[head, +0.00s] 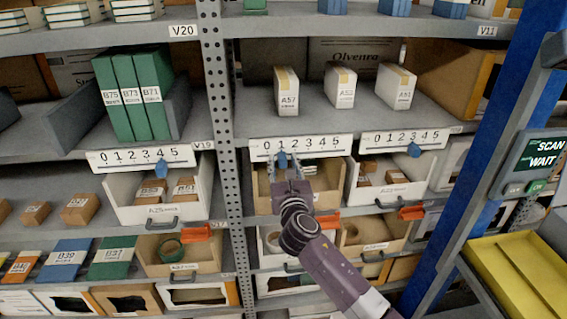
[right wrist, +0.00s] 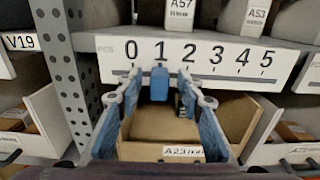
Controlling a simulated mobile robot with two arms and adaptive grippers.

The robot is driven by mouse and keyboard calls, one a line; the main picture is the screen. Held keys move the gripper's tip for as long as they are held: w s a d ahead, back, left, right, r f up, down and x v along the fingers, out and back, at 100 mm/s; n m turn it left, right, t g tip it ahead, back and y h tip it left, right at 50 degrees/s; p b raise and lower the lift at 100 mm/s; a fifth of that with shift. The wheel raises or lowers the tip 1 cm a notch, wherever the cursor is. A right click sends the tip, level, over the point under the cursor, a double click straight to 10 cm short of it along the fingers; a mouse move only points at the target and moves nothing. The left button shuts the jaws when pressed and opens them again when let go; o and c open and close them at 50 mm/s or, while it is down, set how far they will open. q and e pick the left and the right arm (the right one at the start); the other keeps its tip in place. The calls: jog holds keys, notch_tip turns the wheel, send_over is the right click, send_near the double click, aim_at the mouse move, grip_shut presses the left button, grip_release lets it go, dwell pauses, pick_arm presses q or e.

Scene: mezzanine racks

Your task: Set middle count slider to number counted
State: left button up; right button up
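The middle count scale (head: 330,146) is a white strip numbered 0 to 5 on the shelf edge; it also shows in the right wrist view (right wrist: 215,57). Its blue slider (head: 282,160) stands under the 1, and it shows there too in the right wrist view (right wrist: 159,84). My right gripper (head: 286,166) is open, its fingers (right wrist: 160,100) on either side of the slider with gaps visible. Below is the open bin A23 (right wrist: 181,152). Green-and-white items (head: 325,168) show at its back right; the arm hides part of the inside. My left gripper is not in view.
White boxes A57 (head: 286,92), A53 (head: 340,88) and A51 (head: 397,87) stand above. A perforated post (head: 219,110) is left of the middle bay. A screen (head: 541,152) reads SCAN WAIT.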

jog(key=s, duration=1.2)
jog(key=shift+d, duration=0.2)
jog(key=shift+f, duration=0.1)
jog(key=s+d+f+m+g, duration=0.1)
jog(key=d+f+m+g, duration=0.15)
jog(key=f, duration=0.85)
jog(key=d+f+m+g, duration=0.15)
jog(key=f+m, duration=0.25)
jog(key=f, duration=0.7)
jog(key=s+d+f+m+g, duration=0.3)
jog(key=s+f+m, duration=0.25)
jog(key=f, duration=0.55)
jog(key=s+d+f+m+g, duration=0.2)
jog(key=s+f+m, duration=0.2)
jog(key=s+f, duration=0.55)
jog(key=s+d+f+m+g, duration=0.2)
jog(key=s+f+m, duration=0.2)
jog(key=s+f, duration=0.5)
jog(key=s+d+f+m+g, duration=0.3)
jog(key=s+f+m, duration=0.2)
jog(key=s+f, duration=0.35)
jog(key=s+d+f+m+g, duration=0.1)
jog(key=s+f+m, duration=0.2)
jog(key=s, duration=0.8)
jog(key=s+d+f+m+g+b, duration=0.1)
jog(key=s+f+m, duration=0.3)
jog(key=s, duration=0.7)
jog(key=shift+s+d+m+g+h, duration=0.2)
jog(key=shift+s+m+g+h, duration=0.25)
jog(key=shift+m, duration=0.55)
